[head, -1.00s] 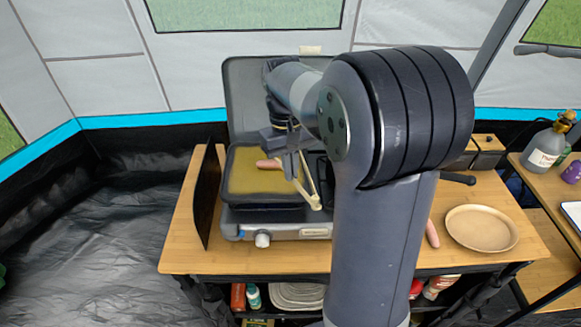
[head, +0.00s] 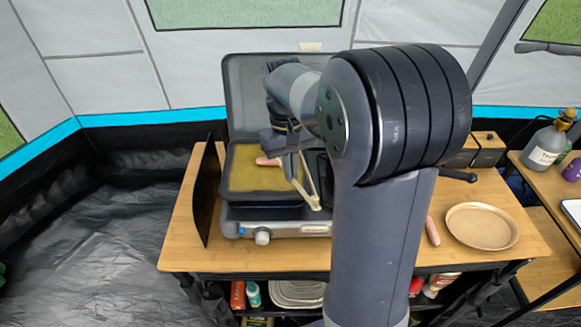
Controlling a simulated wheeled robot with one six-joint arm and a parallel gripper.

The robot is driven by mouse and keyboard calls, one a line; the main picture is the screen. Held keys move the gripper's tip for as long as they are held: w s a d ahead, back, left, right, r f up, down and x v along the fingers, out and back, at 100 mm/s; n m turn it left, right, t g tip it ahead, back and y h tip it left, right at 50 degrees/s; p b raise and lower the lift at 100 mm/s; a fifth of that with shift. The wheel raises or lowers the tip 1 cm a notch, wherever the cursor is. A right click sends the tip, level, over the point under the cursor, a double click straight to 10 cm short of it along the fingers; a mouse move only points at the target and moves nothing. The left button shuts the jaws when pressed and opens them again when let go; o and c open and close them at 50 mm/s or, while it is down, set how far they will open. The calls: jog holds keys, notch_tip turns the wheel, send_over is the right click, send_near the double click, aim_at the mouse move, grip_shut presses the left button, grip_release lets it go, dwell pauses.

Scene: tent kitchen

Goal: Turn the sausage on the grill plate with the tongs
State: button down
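The grill plate (head: 245,182) sits on the left of the camping stove (head: 285,219), its surface yellowish. A pink sausage (head: 266,162) lies toward the plate's back right, its right end close to or behind my gripper. The pale tongs (head: 312,191) are at my gripper (head: 291,160), slanting down over the right part of the plate. The gripper's fingers overlap the tongs, and their closure on the tongs is too small to make out. I cannot tell whether the tongs touch the sausage.
A second sausage (head: 433,231) lies on the wooden table (head: 290,258) beside a tan plate (head: 482,226). A dark upright panel (head: 206,194) stands left of the stove. The open stove lid (head: 245,98) rises behind. A bottle (head: 547,146) stands at right.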

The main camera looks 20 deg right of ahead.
jog(key=shift+s+a+r+p, duration=0.1)
jog(key=shift+s+a+p, duration=0.15)
jog(key=shift+s, duration=0.35)
jog(key=shift+s+a+r+p, duration=0.15)
jog(key=shift+s+p, duration=0.2)
jog(key=shift+s, duration=0.2)
dwell(1.0)
notch_tip(320, 180, up, 7)
jog(key=p, duration=0.6)
dwell(0.4)
